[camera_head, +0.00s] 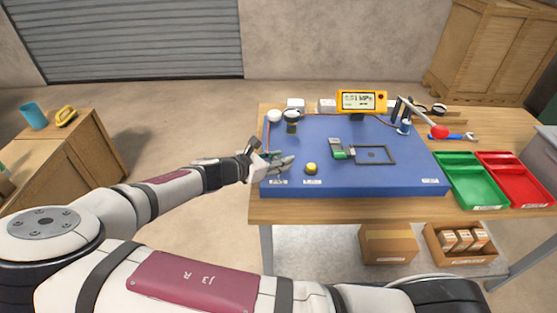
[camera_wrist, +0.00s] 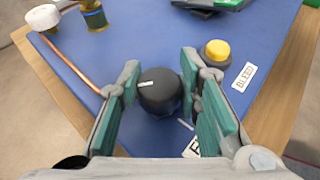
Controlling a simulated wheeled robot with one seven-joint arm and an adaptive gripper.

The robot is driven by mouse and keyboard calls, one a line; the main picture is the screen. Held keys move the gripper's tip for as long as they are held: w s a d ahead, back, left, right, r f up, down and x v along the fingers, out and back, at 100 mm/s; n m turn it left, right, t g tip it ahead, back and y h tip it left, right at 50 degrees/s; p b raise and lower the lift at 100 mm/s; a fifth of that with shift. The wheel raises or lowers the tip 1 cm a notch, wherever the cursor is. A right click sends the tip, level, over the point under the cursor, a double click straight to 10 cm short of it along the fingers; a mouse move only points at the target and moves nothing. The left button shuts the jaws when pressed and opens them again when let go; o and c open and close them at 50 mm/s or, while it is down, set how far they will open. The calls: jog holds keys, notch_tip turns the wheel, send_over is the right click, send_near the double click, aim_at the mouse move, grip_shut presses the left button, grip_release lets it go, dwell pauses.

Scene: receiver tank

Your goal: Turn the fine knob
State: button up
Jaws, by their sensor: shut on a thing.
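The black fine knob (camera_wrist: 159,92) has a white pointer mark on its top, angled slightly off level in the wrist view. My gripper (camera_wrist: 160,76) has its green-padded fingers on either side of the knob and is shut on it. A label beside the knob is mostly hidden by the right finger. In the head view my gripper (camera_head: 277,164) is at the left front of the blue panel (camera_head: 345,178) and hides the knob.
A yellow button (camera_wrist: 217,51) with a "BLEED" label stands just right of my gripper. A copper pipe (camera_wrist: 78,62) runs along the panel's left side. A yellow gauge (camera_head: 361,101) stands at the back. Green (camera_head: 449,158) and red (camera_head: 488,157) trays stand at right.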

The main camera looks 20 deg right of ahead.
jog(key=m+g+b, duration=0.2)
jog(key=m+g, duration=0.1)
jog(key=m+g+b, duration=0.3)
jog(key=g, duration=0.1)
jog(key=shift+w+f+h, duration=0.2)
jog(key=shift+h, duration=0.2)
jog(key=m+g+y+b, duration=0.1)
jog(key=m+g+b, duration=0.2)
jog(key=g, duration=0.1)
jog(key=shift+s+m, duration=0.1)
jog(key=shift+m, duration=0.2)
jog(key=shift+s+a+r+m+g+y+b, duration=0.1)
jog(key=shift+m+g+y+b, duration=0.15)
jog(key=shift+m+g+b, duration=0.3)
jog(key=shift+r+m+g+y+b, duration=0.1)
jog(key=shift+m+g+y+b, duration=0.15)
jog(key=shift+m+g+b, duration=0.3)
jog(key=o, duration=1.2)
jog(key=shift+v, duration=3.75)
